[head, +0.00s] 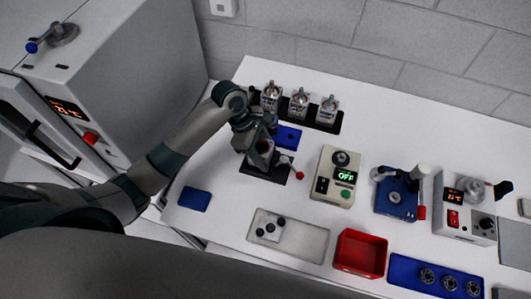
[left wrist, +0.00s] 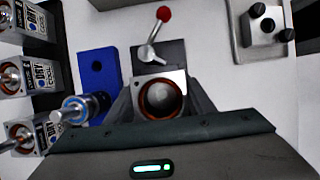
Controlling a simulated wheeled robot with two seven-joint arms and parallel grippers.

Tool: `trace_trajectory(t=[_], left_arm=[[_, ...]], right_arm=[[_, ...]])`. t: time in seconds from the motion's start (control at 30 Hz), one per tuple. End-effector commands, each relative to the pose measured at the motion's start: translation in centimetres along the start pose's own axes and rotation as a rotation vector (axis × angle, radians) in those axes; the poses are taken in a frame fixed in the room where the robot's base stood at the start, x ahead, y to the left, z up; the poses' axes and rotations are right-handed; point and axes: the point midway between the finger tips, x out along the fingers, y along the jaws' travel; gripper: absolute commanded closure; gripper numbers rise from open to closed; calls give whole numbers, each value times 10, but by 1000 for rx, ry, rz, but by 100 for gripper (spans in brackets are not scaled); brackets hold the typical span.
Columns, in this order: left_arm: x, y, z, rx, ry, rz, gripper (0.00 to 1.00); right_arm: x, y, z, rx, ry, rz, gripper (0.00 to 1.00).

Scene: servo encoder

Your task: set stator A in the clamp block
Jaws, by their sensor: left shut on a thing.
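My left gripper (head: 262,150) is shut on stator A (left wrist: 160,97), a pale square housing with a copper-coloured ring inside; it also shows in the head view (head: 264,146). The dark clamp block (head: 262,177) is under or just beyond the gripper, with a metal lever ending in a red ball (head: 299,175). In the left wrist view, the clamp's dark plate (left wrist: 172,54) and lever lie just past the stator. The gripper hides much of the block, so I cannot tell whether the stator touches it. My right gripper is not in view.
A black rack (head: 325,127) with three labelled silver units stands behind the gripper, beside a blue block (head: 289,137). A control box (head: 335,177) reading OFF stands to the right. A grey tray (head: 310,240) and a red bin (head: 360,253) lie in front.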

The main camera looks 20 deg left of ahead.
Motion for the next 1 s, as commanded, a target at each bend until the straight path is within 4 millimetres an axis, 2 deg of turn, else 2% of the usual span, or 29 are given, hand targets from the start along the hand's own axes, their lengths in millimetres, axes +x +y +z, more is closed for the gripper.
trace_trajectory(t=[0.43, 1.0], left_arm=[[4, 0, -2, 0, -1, 0, 93], [-1, 1, 1, 0, -2, 2, 93]], right_arm=[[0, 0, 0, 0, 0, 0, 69], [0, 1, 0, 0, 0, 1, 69]])
